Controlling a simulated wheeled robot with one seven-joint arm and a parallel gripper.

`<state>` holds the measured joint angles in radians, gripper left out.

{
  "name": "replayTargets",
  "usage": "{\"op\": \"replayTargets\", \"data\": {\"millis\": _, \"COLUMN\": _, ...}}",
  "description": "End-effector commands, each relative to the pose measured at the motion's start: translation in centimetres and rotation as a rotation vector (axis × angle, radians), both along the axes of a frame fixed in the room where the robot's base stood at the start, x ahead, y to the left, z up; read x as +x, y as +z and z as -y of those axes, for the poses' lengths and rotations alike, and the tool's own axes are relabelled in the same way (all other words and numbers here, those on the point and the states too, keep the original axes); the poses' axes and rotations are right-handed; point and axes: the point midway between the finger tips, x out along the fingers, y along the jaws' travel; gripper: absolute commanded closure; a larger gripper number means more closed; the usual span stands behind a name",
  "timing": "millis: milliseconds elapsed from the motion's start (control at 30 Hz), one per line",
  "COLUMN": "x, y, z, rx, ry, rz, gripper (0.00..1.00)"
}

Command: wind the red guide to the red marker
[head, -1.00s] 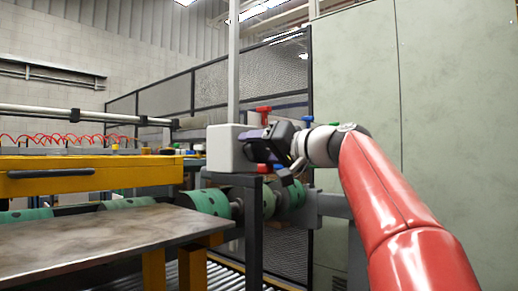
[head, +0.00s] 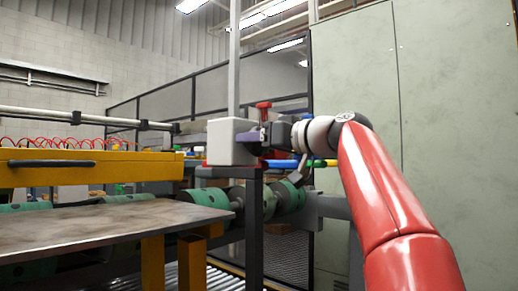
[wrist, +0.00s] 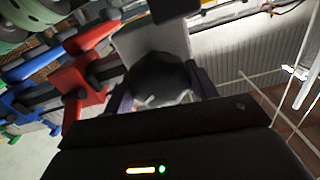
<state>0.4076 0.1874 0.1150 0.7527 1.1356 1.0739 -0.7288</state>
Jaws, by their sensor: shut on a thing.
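In the wrist view, my gripper (wrist: 160,90) has its purple fingers on both sides of a dark rounded knob (wrist: 160,78) and is shut on it. The knob sits against a pale grey box (wrist: 140,40). In the head view, my gripper (head: 251,137) meets the right side of this box (head: 226,142), and its fingers hide the knob. A red block (wrist: 75,82), likely the red guide, sits on a dark rail left of the knob. A red piece (head: 264,104) stands above my gripper in the head view. I cannot tell which red part is the marker.
A blue block (wrist: 20,100) sits further left along the rail. A steel table (head: 90,235) and a yellow beam (head: 85,172) stand at left. Green rollers (head: 208,197) lie below the box. A tall grey cabinet (head: 440,110) stands at right, behind my arm.

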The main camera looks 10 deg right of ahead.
Motion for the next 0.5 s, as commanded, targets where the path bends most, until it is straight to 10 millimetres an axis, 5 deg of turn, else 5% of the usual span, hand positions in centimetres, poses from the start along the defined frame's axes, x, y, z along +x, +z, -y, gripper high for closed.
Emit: {"op": "replayTargets", "data": {"millis": 500, "x": -0.08, "y": -0.02, "z": -0.07, "rx": -0.375, "ry": -0.001, "rz": 0.276, "gripper": 0.65}}
